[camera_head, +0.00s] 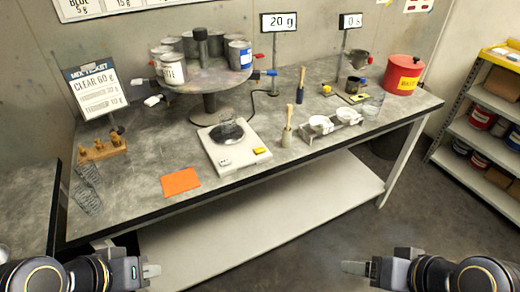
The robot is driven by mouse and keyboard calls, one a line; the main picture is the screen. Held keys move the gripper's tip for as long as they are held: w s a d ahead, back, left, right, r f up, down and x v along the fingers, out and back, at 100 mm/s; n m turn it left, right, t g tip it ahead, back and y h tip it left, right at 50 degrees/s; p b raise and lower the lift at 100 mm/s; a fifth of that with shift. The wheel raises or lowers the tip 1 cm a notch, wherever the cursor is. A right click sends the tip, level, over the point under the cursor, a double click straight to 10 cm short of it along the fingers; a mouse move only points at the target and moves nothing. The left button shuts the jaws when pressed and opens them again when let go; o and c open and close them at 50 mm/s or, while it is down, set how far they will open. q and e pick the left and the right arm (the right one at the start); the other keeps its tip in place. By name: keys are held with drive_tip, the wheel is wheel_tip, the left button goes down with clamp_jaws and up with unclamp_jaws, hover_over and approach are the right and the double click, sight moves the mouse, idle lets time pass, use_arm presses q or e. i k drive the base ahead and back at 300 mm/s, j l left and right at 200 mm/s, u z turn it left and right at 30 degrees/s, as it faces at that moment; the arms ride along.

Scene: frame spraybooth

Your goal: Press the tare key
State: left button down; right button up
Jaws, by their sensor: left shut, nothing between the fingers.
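A white scale (236,158) stands near the front edge of the table. A clear, dark-looking cup (228,131) is on its pan. Its front face has a small white key with dark lettering (225,162) at the left and a yellow key (261,150) at the right; the lettering is too small to read. A display on a post (285,22) reads 20 g. My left gripper (151,270) is shut and empty, in front of the table at lower left, well away from the scale. My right gripper (353,267) looks shut and empty at lower right, also away from it.
A turntable of cans (208,80) stands behind the scale. An orange card (180,182) lies to its left. Brushes (287,137) and a rack with white cups (335,129) are to its right. A red bin (402,76) is at the far right of the table.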

sight(259, 151)
drive_tip(key=i+l+z, duration=0.15)
drive_tip(key=z, duration=0.25)
drive_tip(key=i+l+z, duration=0.15)
drive_tip(key=z, duration=0.2)
drive_tip(key=i+l, duration=0.05)
drive_tip(key=l, duration=0.05)
